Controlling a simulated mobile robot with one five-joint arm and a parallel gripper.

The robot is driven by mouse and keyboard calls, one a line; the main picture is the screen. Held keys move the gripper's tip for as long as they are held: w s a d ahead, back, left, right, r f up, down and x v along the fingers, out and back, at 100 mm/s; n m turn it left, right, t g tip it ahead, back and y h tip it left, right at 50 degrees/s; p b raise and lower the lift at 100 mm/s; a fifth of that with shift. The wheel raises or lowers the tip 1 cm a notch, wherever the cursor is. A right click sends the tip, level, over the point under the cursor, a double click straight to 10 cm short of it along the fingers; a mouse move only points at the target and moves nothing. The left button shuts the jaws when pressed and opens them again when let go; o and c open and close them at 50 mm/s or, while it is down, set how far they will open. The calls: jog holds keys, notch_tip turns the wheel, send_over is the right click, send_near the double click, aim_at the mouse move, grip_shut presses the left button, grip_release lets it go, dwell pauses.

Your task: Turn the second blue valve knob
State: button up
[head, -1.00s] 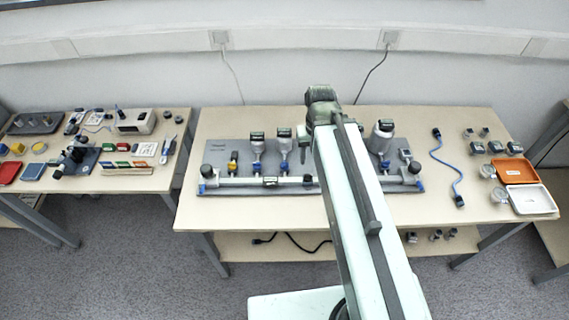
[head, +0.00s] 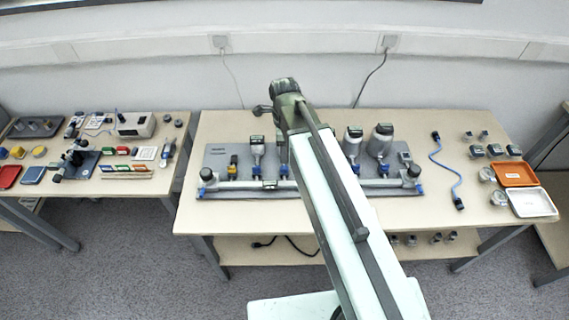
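A grey manifold panel (head: 217,160) lies on the middle table with a light pipe along its front. Small blue valve knobs sit along the pipe: one at the left (head: 232,176), a second beside it (head: 257,173), and another (head: 283,172) close to my arm's left edge. More blue knobs show right of my arm, at the bottle bases (head: 355,169) and (head: 383,169). My arm crosses in front and hides the panel's middle. My gripper (head: 262,110) points left and away at the arm's far end, above the table behind the panel; its fingers are too small to read.
Grey bottles with dark caps (head: 382,138) stand on the panel. A blue cable (head: 447,172), an orange tray (head: 514,173) and a white tray (head: 532,202) lie to the right. A left table (head: 120,184) holds other equipment. The table strip in front of the panel is clear.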

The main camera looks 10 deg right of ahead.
aim_at(284, 166)
notch_tip(284, 166, down, 8)
jog(key=b, duration=0.7)
jog(key=shift+b, duration=0.4)
jog(key=shift+r, duration=0.1)
grip_shut()
